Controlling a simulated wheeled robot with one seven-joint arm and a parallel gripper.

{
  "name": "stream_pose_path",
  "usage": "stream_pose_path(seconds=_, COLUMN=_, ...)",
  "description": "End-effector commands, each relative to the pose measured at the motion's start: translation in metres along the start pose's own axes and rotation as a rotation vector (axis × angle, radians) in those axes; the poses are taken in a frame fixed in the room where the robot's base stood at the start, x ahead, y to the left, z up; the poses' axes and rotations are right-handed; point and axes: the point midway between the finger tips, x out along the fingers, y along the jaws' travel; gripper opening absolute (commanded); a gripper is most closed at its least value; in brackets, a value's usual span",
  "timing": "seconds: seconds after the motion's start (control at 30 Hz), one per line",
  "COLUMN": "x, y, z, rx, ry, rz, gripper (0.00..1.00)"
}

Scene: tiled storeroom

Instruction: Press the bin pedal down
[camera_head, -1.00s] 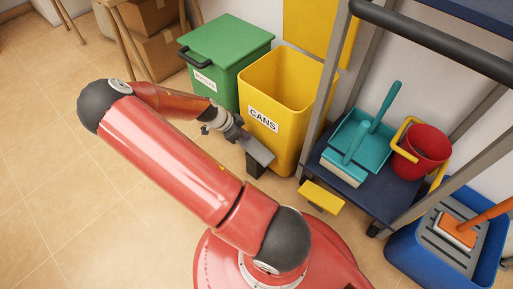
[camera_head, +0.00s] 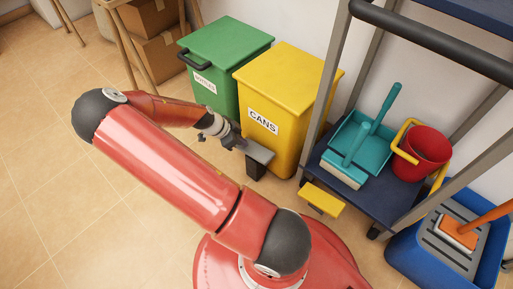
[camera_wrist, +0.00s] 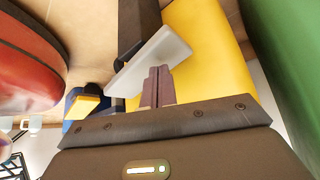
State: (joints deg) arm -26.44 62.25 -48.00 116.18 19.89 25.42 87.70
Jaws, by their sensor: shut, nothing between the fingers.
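The yellow bin (camera_head: 279,136) labelled CANS stands against the wall with its lid (camera_head: 290,76) shut. Its pedal (camera_head: 260,152) is a flat grey plate that sticks out low at the front on a dark block and looks level and raised. My gripper (camera_head: 240,145) is low in front of the bin, at the near left edge of the pedal. In the wrist view, the fingers (camera_wrist: 158,85) are shut and empty, with their tips right at the edge of the pale pedal plate (camera_wrist: 152,58). I cannot tell if they touch it.
A green bin (camera_head: 218,83) with a shut lid stands left of the yellow one. A cart (camera_head: 375,205) on the right carries a teal dustpan and a red bucket (camera_head: 421,153). A yellow block (camera_head: 322,198) juts from its foot. A blue mop bucket (camera_head: 410,262) stands front right.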

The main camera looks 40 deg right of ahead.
Motion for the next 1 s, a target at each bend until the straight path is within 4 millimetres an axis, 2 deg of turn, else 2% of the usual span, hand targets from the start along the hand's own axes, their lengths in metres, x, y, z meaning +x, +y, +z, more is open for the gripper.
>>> stream_pose_path(seconds=0.1, x=-0.015, y=0.005, z=0.002, rx=0.0, ry=0.0, rz=-0.002, gripper=0.0)
stream_pose_path(seconds=0.43, x=-0.042, y=0.018, z=0.011, rx=0.0, ry=0.0, rz=-0.003, gripper=0.0)
stream_pose_path(seconds=1.0, x=-0.046, y=0.021, z=0.015, rx=0.002, ry=-0.001, rz=-0.003, gripper=0.0)
